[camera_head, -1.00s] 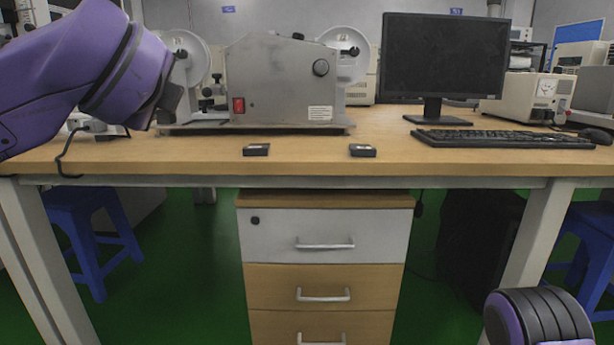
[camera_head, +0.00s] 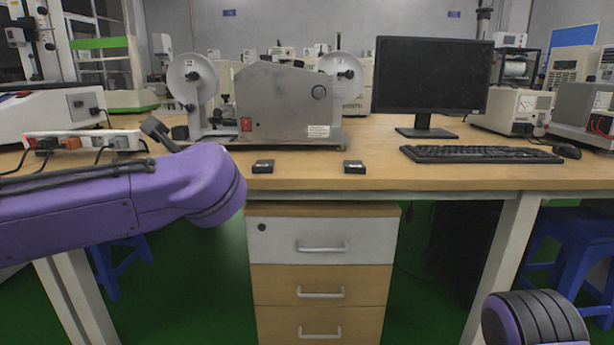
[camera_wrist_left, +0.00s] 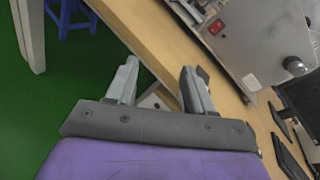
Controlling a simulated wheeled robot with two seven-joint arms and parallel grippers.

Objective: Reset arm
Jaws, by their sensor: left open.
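My left arm (camera_head: 120,205) reaches in from the left in the head view, its purple links in front of the table (camera_head: 380,178). My left gripper (camera_wrist_left: 160,64) shows in the wrist view with its two grey fingers apart and nothing between them. It points toward the table's front edge, with green floor beside it. A rounded black and purple part of my right arm (camera_head: 535,318) shows at the lower right. My right gripper is out of view.
A grey machine with two white reels (camera_head: 285,105) stands on the table, with two small black boxes (camera_head: 263,166) (camera_head: 354,167) in front. A monitor (camera_head: 432,75) and keyboard (camera_head: 480,154) are at the right. A power strip (camera_head: 85,142) lies at the left. Drawers (camera_head: 322,275) stand below.

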